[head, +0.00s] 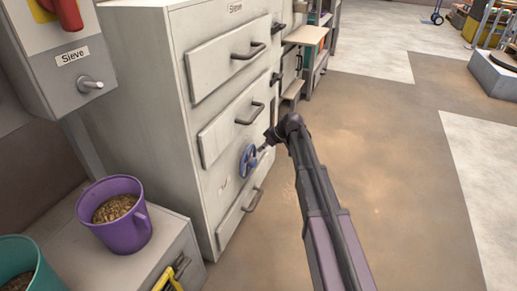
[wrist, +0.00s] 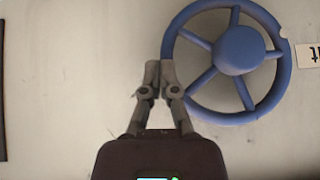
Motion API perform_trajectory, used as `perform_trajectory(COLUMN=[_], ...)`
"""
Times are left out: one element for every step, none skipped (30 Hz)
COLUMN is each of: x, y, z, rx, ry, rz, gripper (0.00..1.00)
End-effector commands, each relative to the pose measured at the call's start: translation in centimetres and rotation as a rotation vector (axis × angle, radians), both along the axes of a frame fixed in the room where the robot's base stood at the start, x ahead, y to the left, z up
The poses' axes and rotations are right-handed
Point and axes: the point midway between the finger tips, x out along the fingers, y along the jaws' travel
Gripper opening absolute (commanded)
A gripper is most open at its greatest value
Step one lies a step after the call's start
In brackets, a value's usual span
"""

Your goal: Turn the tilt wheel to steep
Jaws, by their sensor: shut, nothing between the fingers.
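The tilt wheel is a blue spoked handwheel (head: 247,161) on the pale grey cabinet front, between two drawer handles. In the wrist view the wheel (wrist: 238,50) fills the upper right, with a round hub, several spokes and part of a white label (wrist: 307,56) beside its rim. My gripper (wrist: 160,70) is shut and empty. Its fingertips are at the left outer edge of the rim in that view; I cannot tell if they touch it. In the head view my gripper (head: 261,149) is just right of the wheel, partly hidden by my arm.
The grey cabinet (head: 135,95) has several drawers with protruding dark handles (head: 250,113). A purple bucket of pellets (head: 122,219) and a teal one (head: 30,270) stand at lower left. A grey box labelled Sieve (head: 70,78) has a lever.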

Motion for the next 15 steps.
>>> perform_trajectory(x=[0.0, 0.0, 0.0, 0.0, -0.1, -0.1, -0.1, -0.1, -0.1, -0.1, -0.1, -0.1, -0.1, -0.1, -0.1], y=[-0.5, -0.7, -1.0, -1.2, -1.4, -1.7, -1.9, -2.1, -2.4, -2.7, -2.9, -3.1, -3.3, -3.5, -3.6], z=[0.9, 1.2, 1.5, 1.8, 2.0, 2.4, 2.6, 2.8, 3.2, 3.4, 3.6, 3.9, 4.0, 4.2, 4.4], rx=[0.0, 0.0, 0.0, 0.0, 0.0, 0.0, 0.0, 0.0, 0.0, 0.0, 0.0, 0.0, 0.0, 0.0, 0.0], ry=[0.0, 0.0, 0.0, 0.001, 0.001, 0.001, 0.001, 0.001, 0.001, 0.001, 0.001, 0.001, 0.001, 0.001, 0.0], rz=[-0.001, -0.001, -0.002, -0.002, -0.002, -0.002, -0.002, -0.002, -0.001, -0.001, -0.001, -0.001, -0.001, -0.001, 0.0], gripper=[0.0, 0.0, 0.0, 0.0, 0.0, 0.0, 0.0, 0.0, 0.0, 0.0, 0.0, 0.0, 0.0, 0.0, 0.0])
